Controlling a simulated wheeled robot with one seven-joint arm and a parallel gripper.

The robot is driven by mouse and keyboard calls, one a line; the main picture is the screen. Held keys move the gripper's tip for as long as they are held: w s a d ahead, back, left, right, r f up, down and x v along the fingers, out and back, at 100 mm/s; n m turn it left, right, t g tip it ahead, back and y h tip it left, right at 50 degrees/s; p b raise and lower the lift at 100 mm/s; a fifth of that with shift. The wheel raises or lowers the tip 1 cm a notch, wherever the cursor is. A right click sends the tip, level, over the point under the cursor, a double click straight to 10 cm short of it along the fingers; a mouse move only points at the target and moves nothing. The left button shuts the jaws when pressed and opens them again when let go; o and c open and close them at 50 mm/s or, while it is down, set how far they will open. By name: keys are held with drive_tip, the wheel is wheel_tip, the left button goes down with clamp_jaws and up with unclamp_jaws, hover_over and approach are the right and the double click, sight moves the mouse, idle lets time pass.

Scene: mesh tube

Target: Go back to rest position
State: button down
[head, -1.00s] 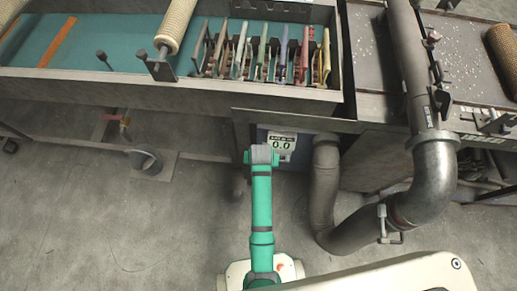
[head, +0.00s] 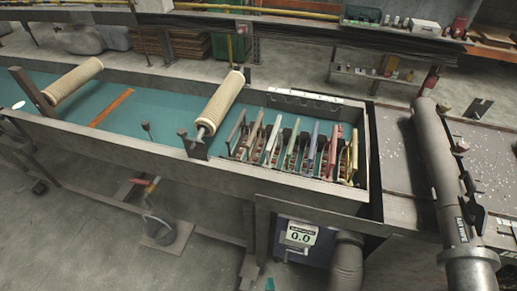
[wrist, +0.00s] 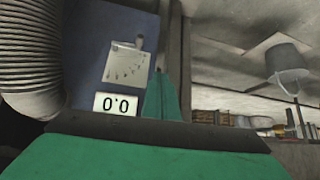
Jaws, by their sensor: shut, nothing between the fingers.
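My gripper (wrist: 165,88) shows in the wrist view as narrow green fingers, closed together and empty, with green and dark parts of my own arm below them. Behind the fingers are a blue box and a white panel reading 0.0 (wrist: 117,104), upside down in this view. In the head view only a small green tip of my arm shows at the bottom edge, below the same 0.0 panel (head: 300,236). Most of my arm is out of that view.
A long teal-floored trough (head: 150,120) holds mesh tubes (head: 222,104) and a rack of coloured tools (head: 292,146). A bucket (head: 158,228) stands on the floor below the trough. Open floor lies at the lower left.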

drive_tip(key=s+a+r+t, duration=0.1)
drive_tip(key=s+r+t, duration=0.1)
drive_tip(key=s+r, duration=0.3)
drive_tip(key=s+a+r+n+t, duration=0.1)
drive_tip(key=s+r, duration=0.4)
drive_tip(key=r, duration=0.6)
drive_tip(key=s+a+r+t, duration=0.2)
drive_tip(key=s+r, duration=0.3)
drive_tip(key=r, duration=0.3)
drive_tip(key=shift+r+n+t+y, duration=0.3)
drive_tip(key=shift+r+t+y, duration=0.1)
drive_tip(key=shift+t, duration=0.5)
